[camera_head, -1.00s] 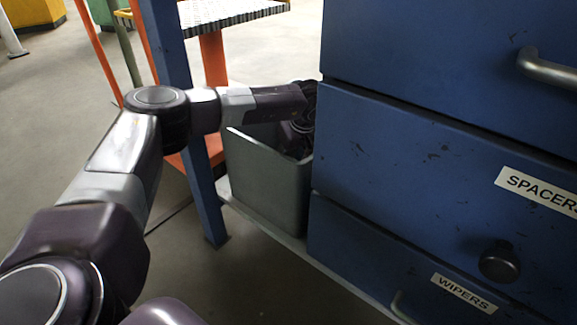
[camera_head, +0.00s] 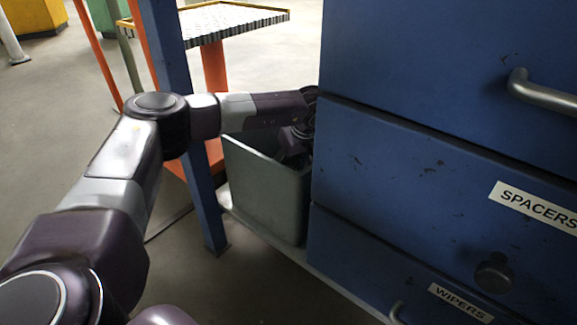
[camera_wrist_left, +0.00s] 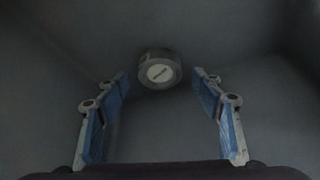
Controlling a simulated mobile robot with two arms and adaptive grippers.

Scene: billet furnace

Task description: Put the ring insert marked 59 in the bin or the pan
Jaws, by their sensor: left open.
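The grey bin (camera_head: 262,190) stands beside the blue drawer cabinet in the head view. My left arm reaches over it and the wrist points down into it. The left gripper (camera_wrist_left: 160,110) is open inside the bin in the wrist view, with its two blue-padded fingers wide apart. A round grey ring-like part with a pale label (camera_wrist_left: 159,71) lies beyond and between the fingertips, apart from them. The label's marking is too small to read. My right gripper is not in view.
The blue cabinet (camera_head: 400,185) with drawers labelled SPACERS and WIPERS fills the right side, close to my left wrist. A blue post (camera_head: 205,205) stands left of the bin. A cart with a patterned top (camera_head: 235,22) is behind.

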